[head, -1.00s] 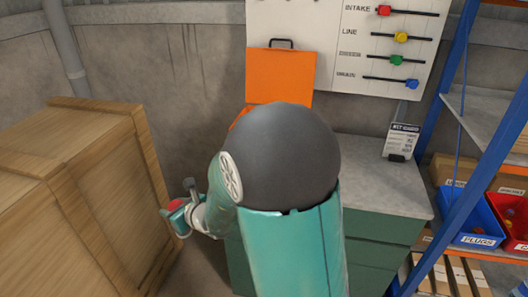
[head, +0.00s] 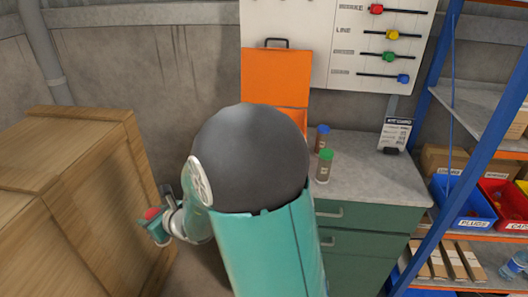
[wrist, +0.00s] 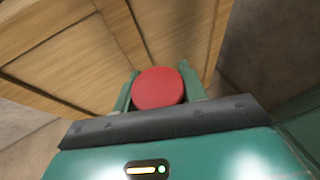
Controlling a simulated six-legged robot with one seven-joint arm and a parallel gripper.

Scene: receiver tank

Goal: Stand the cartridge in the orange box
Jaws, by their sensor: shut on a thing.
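The orange box (head: 276,78) stands at the back of the green cabinet's top with its lid raised; my arm hides its lower part and inside. My gripper (wrist: 160,95) is shut on a red-capped thing, which looks like the cartridge (wrist: 159,88); only its round red end shows between the fingers. In the head view the gripper (head: 157,228) hangs low at the left, beside the wooden crate and well away from the box, with the red end (head: 152,213) facing up.
A blue-capped jar (head: 322,138) and a green-capped jar (head: 325,166) stand on the worktop (head: 375,180). The wooden crate (head: 70,190) fills the left. A blue-framed shelf (head: 425,120) with bins is at the right.

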